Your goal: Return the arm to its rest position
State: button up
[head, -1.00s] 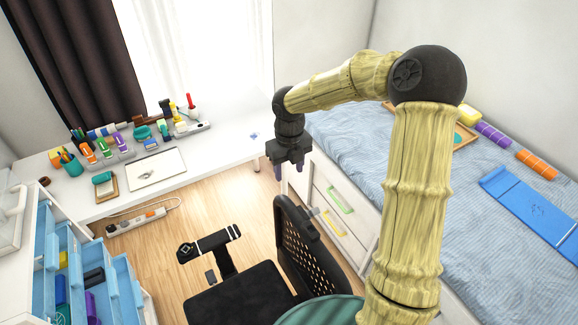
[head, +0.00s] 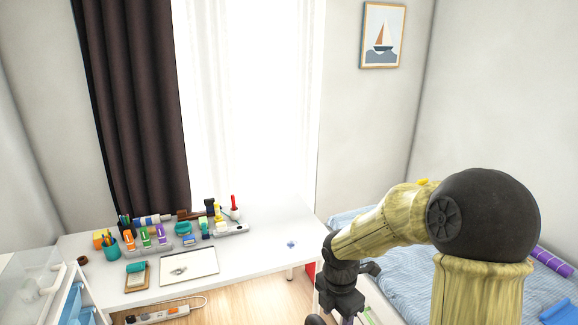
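My arm stands at the right of the head view, bent at a large dark joint. Its forearm reaches left and down to my gripper (head: 345,312). The gripper points downward between the white desk (head: 262,262) and the bed (head: 398,268). Its fingertips are at the lower picture edge and partly cut off, so I cannot tell whether they are open or shut. I see nothing held in it.
The desk carries a pencil cup (head: 112,246), a tablet (head: 188,266) and several small coloured items. A power strip (head: 158,313) lies on the floor below. A blue drawer unit (head: 75,303) is at lower left. The desk's right end is mostly clear.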

jog(key=s+d+r+m+t, duration=0.1)
jog(key=s+m, duration=0.4)
jog(key=m, duration=0.7)
jog(key=s+d+r+m+t, duration=0.1)
jog(key=s+m, duration=0.4)
jog(key=m, duration=0.7)
jog(key=shift+s+d+r+m+y, duration=0.35)
jog(key=shift+d+r, duration=0.2)
jog(key=shift+d, duration=0.6)
jog(key=shift+o, duration=0.4)
jog(key=shift+w, duration=0.1)
jog(key=o, duration=1)
jog(key=shift+o, duration=0.2)
